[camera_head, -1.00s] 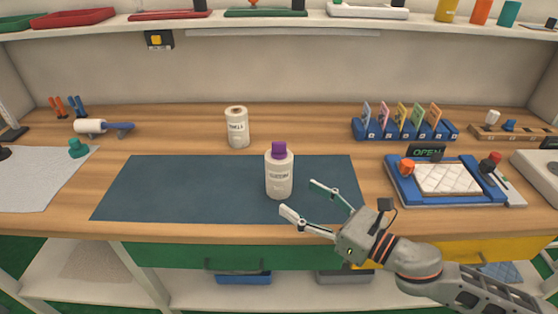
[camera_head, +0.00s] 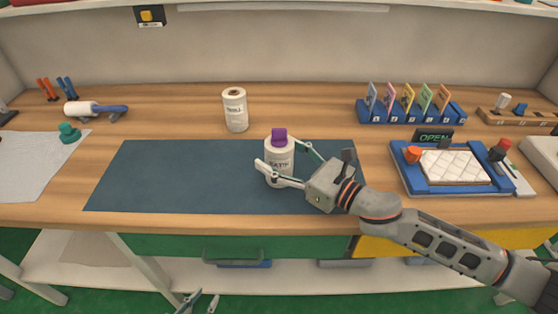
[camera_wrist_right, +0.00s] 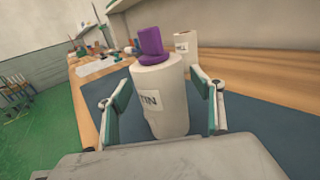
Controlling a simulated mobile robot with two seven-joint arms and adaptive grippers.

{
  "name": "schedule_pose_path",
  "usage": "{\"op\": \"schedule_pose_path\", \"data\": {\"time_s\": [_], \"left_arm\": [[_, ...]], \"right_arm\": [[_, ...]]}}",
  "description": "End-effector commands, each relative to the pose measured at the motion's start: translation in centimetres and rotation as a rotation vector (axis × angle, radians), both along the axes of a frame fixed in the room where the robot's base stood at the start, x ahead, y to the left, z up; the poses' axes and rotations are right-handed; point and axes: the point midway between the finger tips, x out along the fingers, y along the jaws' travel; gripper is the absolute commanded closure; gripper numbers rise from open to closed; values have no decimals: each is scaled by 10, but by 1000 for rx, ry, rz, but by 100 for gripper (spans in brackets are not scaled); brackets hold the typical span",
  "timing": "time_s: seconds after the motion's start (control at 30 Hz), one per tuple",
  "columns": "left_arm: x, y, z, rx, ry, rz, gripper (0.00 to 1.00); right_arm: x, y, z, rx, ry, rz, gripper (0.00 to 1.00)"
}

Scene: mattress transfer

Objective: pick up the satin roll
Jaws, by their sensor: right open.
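The satin roll (camera_head: 279,170) is a white upright cylinder with a purple top, standing on the dark blue mat (camera_head: 180,178). In the right wrist view the roll (camera_wrist_right: 162,105) stands between the fingers, its label partly showing "TIN". My right gripper (camera_head: 283,164) is open, with one finger on each side of the roll. In the wrist view (camera_wrist_right: 163,105) there appears to be a gap between the roll and the right finger; contact on the left side is unclear. My left gripper (camera_head: 198,302) shows only its fingertips at the bottom edge, apart and empty, below the table.
Another white roll (camera_head: 235,110) stands behind the satin roll. A blue tray with a quilted white pad (camera_head: 453,167) lies to the right, with a card rack (camera_head: 412,112) behind it. A lint roller (camera_head: 95,110) is at the left. The mat's left part is clear.

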Motion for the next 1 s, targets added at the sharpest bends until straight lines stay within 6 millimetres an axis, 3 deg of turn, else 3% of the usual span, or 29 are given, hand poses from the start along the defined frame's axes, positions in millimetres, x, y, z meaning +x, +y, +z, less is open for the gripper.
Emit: {"op": "schedule_pose_path", "data": {"time_s": [0.27, 0.47, 0.5, 0.8, 1.0], "left_arm": [[4, 0, 5, -2, -11, 0, 72], [4, 0, 5, -1, -10, 0, 72], [4, 0, 4, -1, -9, 0, 72], [1, 0, 2, 0, -3, 0, 72], [2, 0, 8, 1, -5, 0, 72]], "right_arm": [[3, 3, 0, -1, -1, -1, 34], [3, 3, 0, -1, -1, -1, 83], [2, 3, 0, -1, -1, -1, 85], [3, 3, 3, 0, -3, 0, 85], [3, 3, 19, 0, -6, 0, 85]]}}
